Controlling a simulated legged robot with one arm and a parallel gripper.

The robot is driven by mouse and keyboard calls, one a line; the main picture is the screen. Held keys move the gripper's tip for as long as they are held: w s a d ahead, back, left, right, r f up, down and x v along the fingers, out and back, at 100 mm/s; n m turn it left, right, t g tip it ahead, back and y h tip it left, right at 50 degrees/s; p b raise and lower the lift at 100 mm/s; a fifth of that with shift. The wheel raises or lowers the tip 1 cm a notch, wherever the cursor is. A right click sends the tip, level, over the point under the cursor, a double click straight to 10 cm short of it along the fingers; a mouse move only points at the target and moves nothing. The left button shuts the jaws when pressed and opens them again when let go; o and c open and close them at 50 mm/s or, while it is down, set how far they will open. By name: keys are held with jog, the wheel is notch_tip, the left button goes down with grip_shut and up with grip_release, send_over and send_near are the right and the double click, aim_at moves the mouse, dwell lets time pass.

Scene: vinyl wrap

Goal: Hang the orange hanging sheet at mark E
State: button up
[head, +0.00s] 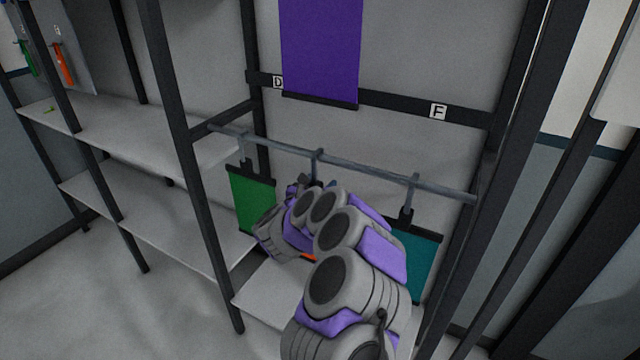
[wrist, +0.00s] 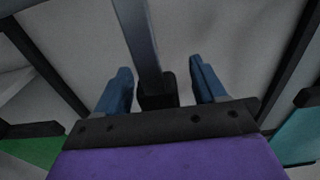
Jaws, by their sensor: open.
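The orange sheet is almost wholly hidden behind my arm; only an orange sliver (head: 308,257) shows in the head view, below the middle hook (head: 317,160) of the rail. My gripper (head: 318,184) is at that hook. In the wrist view its two blue fingers (wrist: 160,85) are open, one on each side of a dark clip (wrist: 157,92) under the grey hook. I cannot tell whether they touch it. Mark E is not in view.
A green sheet (head: 252,198) hangs at the left of the rail (head: 270,145) and a teal sheet (head: 422,266) at the right, both close to my arm. Dark uprights (head: 178,110) frame the bay. Grey shelves (head: 130,135) stand at the left.

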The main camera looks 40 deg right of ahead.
jog(key=v, duration=1.6)
jog(key=shift+a+p, duration=0.4)
jog(key=shift+s, duration=0.1)
